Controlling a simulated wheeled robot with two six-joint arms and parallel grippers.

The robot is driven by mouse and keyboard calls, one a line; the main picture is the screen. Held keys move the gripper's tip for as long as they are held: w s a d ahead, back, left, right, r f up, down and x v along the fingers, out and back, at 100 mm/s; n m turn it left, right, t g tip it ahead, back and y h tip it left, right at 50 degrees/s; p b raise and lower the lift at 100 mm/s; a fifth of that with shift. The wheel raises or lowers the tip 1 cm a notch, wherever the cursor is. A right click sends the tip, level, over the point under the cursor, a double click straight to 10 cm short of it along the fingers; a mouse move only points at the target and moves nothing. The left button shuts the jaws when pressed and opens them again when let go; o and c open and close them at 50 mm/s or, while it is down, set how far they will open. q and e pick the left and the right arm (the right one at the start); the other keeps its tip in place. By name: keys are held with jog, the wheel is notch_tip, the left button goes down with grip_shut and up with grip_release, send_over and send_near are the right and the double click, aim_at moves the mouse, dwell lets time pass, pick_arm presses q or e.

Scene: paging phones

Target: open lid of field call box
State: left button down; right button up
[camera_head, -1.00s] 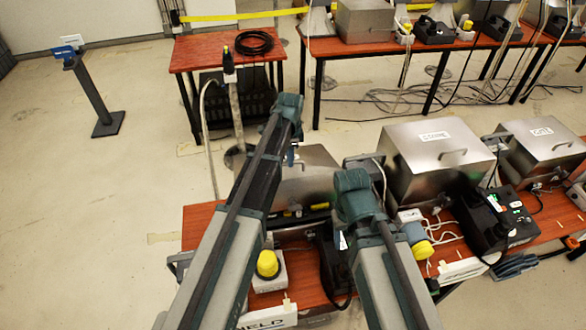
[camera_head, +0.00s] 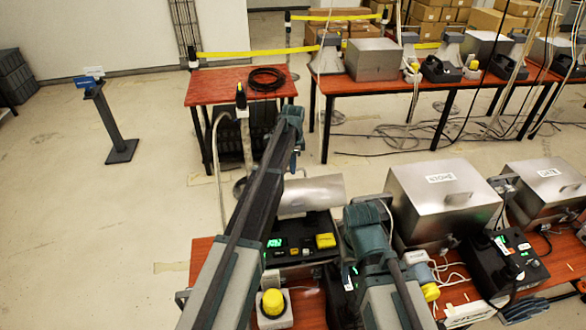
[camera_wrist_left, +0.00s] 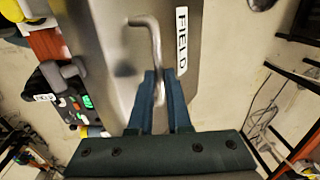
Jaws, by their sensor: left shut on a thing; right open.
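The field call box shows in the head view with its silver lid (camera_head: 312,195) raised at the back and its dark inside panel (camera_head: 295,238) in sight, with green displays and a yellow part. In the left wrist view the lid (camera_wrist_left: 100,50) carries a FIELD label (camera_wrist_left: 182,38) and a bent metal handle (camera_wrist_left: 152,35). My left gripper (camera_wrist_left: 157,95) is shut on that handle; in the head view its wrist (camera_head: 291,125) hides the fingers. My right gripper (camera_head: 368,228) is open at the right of the box, its fingers largely hidden by the wrist.
Two closed silver boxes (camera_head: 445,200) (camera_head: 548,188) stand to the right on the red bench. A black phone unit (camera_head: 508,262) and a yellow-capped device (camera_head: 272,305) sit in front. Another red table (camera_head: 210,87) stands behind.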

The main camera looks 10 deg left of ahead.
pick_arm(q)
jog(key=c, duration=0.9)
grip_release()
jog(key=shift+w+f, duration=0.1)
jog(key=shift+f, duration=0.05)
jog(key=shift+o, duration=0.2)
jog(key=shift+r, duration=0.2)
notch_tip(320, 180, up, 14)
jog(key=p, duration=1.4)
jog(key=shift+s+d+f, duration=0.15)
jog(key=shift+s+f, duration=0.1)
jog(key=shift+s, duration=0.2)
